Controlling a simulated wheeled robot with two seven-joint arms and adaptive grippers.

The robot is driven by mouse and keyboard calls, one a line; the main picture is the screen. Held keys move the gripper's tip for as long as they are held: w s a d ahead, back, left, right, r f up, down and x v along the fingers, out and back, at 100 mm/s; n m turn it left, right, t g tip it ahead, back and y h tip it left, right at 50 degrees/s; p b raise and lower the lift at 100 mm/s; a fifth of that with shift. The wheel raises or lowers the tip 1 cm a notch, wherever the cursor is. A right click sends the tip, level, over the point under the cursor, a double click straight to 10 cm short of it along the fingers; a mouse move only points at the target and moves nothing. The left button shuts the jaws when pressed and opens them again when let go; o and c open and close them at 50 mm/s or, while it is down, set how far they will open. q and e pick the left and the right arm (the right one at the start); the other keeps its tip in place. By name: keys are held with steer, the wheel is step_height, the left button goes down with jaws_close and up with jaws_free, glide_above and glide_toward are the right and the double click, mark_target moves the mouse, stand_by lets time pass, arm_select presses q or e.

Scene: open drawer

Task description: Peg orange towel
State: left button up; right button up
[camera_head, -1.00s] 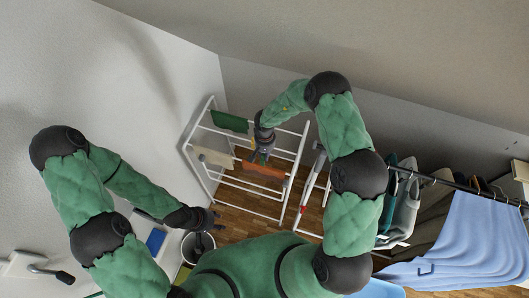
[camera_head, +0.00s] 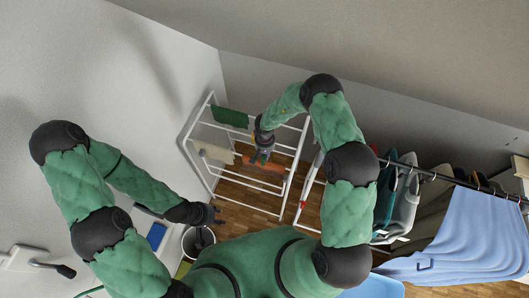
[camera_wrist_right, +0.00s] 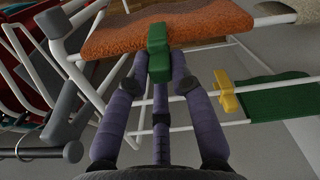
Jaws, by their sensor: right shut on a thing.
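The orange towel (camera_head: 274,166) hangs over a bar of the white drying rack (camera_head: 205,181); it also shows in the right wrist view (camera_wrist_right: 205,25). A green peg (camera_wrist_right: 158,52) is between the fingertips of my right gripper (camera_wrist_right: 158,70), which is shut on it. The peg's far end overlaps the towel's near edge in the wrist view; I cannot tell whether it clips the towel. In the head view my right gripper (camera_head: 262,154) is above the rack at the towel. My left gripper (camera_head: 216,215) is low at the left, away from the rack; its finger opening is unclear.
A green towel (camera_head: 230,117) with a yellow peg (camera_wrist_right: 228,92) and a beige towel (camera_head: 218,152) hang on the same rack. A grey bucket (camera_head: 187,243) stands below my left gripper. A clothes rail (camera_head: 430,176) with garments and a blue cloth (camera_head: 470,235) fills the right.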

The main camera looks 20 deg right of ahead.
steer(key=shift+f+b, duration=0.35)
steer(key=shift+f, duration=0.9)
steer(key=o, duration=0.9)
steer(key=shift+c, duration=0.2)
step_height(320, 180, up, 12)
steer(key=shift+w+d, duration=0.1)
